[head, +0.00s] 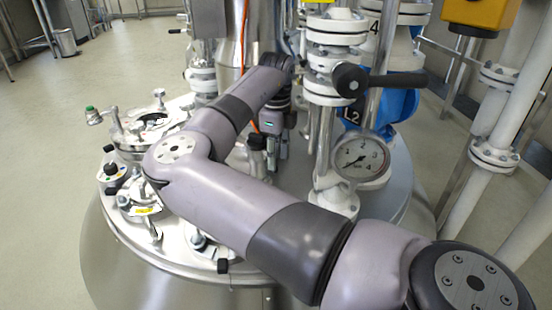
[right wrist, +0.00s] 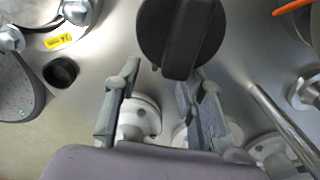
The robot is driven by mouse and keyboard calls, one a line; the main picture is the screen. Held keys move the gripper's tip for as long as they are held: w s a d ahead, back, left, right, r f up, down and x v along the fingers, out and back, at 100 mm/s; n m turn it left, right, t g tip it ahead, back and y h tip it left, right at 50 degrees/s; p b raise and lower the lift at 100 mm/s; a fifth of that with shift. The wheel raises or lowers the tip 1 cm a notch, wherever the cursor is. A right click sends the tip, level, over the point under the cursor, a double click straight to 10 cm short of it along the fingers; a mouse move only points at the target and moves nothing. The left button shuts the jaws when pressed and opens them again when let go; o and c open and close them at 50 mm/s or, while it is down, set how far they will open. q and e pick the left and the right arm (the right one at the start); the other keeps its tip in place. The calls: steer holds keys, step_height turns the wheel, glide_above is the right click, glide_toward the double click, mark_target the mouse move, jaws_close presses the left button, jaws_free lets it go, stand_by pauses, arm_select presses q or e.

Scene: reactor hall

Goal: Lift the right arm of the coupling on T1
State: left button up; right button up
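My right gripper (head: 268,158) reaches down over the steel vessel lid, partly behind my own right arm in the head view. In the right wrist view its two fingers (right wrist: 162,85) stand apart, with white flanged fittings (right wrist: 138,118) visible between and beyond them. A black rounded knob or handle (right wrist: 180,35) shows at the fingertips and overlaps the right finger in the picture. I cannot tell whether it touches. I cannot make out a T1 label or pick out the coupling and its right arm. My left gripper is not in view.
Right of the gripper stand white flanged pipes (head: 337,30), a black lever (head: 395,80), a pressure gauge (head: 360,160) and a blue valve body (head: 400,105) near an L2 label. Clamps and a small port crowd the lid's left side (head: 115,170). Open floor (head: 45,130) lies at left.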

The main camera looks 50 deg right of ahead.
steer(key=shift+f+b, duration=0.55)
steer(key=shift+f, duration=1)
jaws_close()
